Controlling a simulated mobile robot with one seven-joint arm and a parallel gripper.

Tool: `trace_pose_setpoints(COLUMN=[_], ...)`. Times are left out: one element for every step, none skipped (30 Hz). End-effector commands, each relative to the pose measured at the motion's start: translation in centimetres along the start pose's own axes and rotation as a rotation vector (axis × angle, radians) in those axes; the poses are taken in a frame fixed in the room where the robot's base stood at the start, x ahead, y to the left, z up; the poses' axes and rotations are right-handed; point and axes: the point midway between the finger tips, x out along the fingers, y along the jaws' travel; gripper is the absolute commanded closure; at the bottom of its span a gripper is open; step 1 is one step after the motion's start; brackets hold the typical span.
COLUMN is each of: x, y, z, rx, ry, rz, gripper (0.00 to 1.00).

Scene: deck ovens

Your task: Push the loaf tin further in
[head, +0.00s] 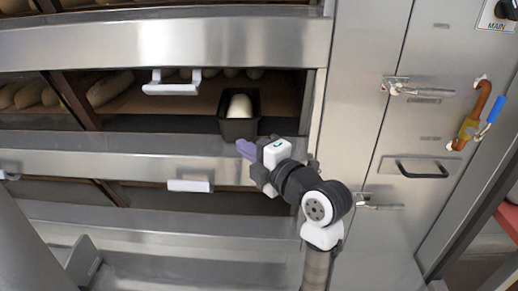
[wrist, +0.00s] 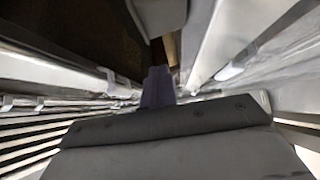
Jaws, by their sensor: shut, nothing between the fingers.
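The loaf tin (head: 239,129) is dark and holds a pale loaf (head: 240,106). It stands upright near the front of the middle oven opening, toward its right end. My gripper (head: 244,148) is shut and empty, its purple fingers just below the tin's front face in the head view, by the top of the steel front panel. I cannot tell whether the fingers touch the tin. In the wrist view my shut fingers (wrist: 158,86) point ahead; a grey shape at the top edge there is too unclear to name.
A steel front panel (head: 120,163) runs below the opening, and another with a white handle (head: 172,86) hangs above it. Several loaves (head: 110,88) lie deeper inside at left. A steel post stands right of the opening. The deck (head: 150,124) left of the tin is clear.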

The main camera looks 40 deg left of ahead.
Motion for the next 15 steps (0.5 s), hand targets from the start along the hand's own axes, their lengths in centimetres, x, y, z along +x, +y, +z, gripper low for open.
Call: trace_pose_setpoints(x=[1.2,1.9,2.7,3.3,3.9,4.4,4.7,5.0,5.4,5.7,5.9,6.1,6.3,6.4,6.5], y=[0.3,0.3,0.4,0.3,0.3,0.3,0.3,0.3,0.3,0.3,0.2,0.2,0.2,0.2,0.1], z=[-0.1,-0.2,-0.1,-0.1,-0.1,0.3,0.8,1.1,1.5,1.8,2.0,2.3,2.4,2.6,2.7], rx=[0.003,0.003,0.003,0.002,0.002,0.003,0.003,0.003,0.002,0.002,0.002,0.001,0.001,0.000,0.000], ry=[0.005,0.005,0.004,0.004,0.003,0.001,0.000,0.000,0.000,0.000,0.000,-0.001,-0.001,-0.001,-0.001], rz=[-0.002,-0.003,-0.001,-0.002,-0.001,-0.002,-0.002,-0.001,-0.001,-0.001,-0.002,-0.001,0.000,0.000,0.000], gripper=[1.00,1.00,1.00,1.00,1.00,1.00,1.00,1.00,1.00,1.00,1.00,1.00,1.00,1.00,1.00])
